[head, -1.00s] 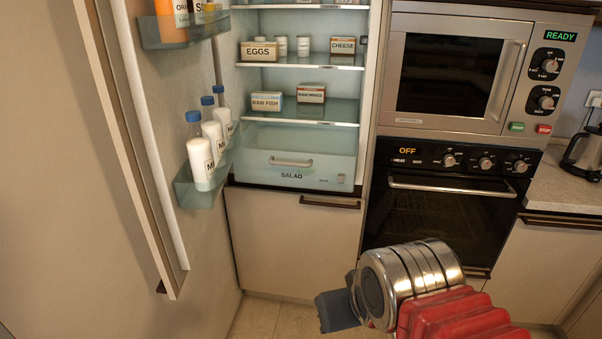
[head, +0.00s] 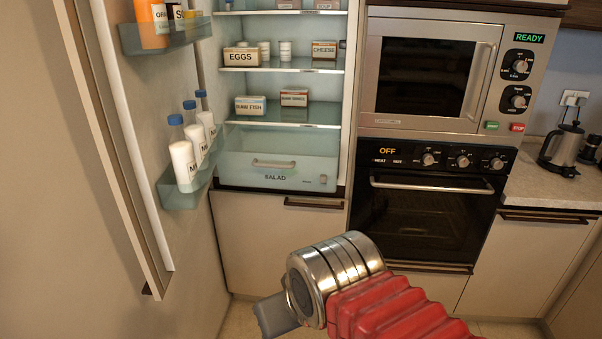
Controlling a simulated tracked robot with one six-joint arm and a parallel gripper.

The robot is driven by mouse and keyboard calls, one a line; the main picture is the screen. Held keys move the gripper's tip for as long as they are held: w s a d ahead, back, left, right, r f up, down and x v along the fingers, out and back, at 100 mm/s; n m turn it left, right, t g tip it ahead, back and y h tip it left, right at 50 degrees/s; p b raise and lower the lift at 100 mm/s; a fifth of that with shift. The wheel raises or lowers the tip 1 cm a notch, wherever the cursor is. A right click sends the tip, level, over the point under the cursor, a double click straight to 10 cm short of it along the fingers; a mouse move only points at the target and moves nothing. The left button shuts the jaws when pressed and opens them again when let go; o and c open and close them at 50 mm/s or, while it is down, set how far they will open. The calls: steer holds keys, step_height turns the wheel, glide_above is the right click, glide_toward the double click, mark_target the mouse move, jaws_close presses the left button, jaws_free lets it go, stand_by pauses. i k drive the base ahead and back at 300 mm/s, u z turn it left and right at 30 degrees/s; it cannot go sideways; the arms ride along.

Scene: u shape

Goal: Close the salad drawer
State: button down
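The salad drawer (head: 300,167) is a pale blue-green bin with a silver handle and a SALAD label. It sits at the bottom of the open fridge and seems to stick out somewhat past the shelves above; exactly how far is hard to tell. My gripper (head: 272,317) shows only as a grey end piece at the bottom of the head view, below and in front of the drawer and apart from it. Its fingertips are not clearly visible, so its opening cannot be judged.
The fridge door (head: 110,150) stands open at left, its lower bin (head: 183,195) of milk bottles near the drawer's left side. Shelves above hold egg, cheese and raw fish boxes. The oven (head: 425,215) is at right. Floor shows below the cabinets.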

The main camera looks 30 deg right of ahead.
mark_target(256, 163)
steer(key=i, duration=1)
steer(key=u, duration=0.05)
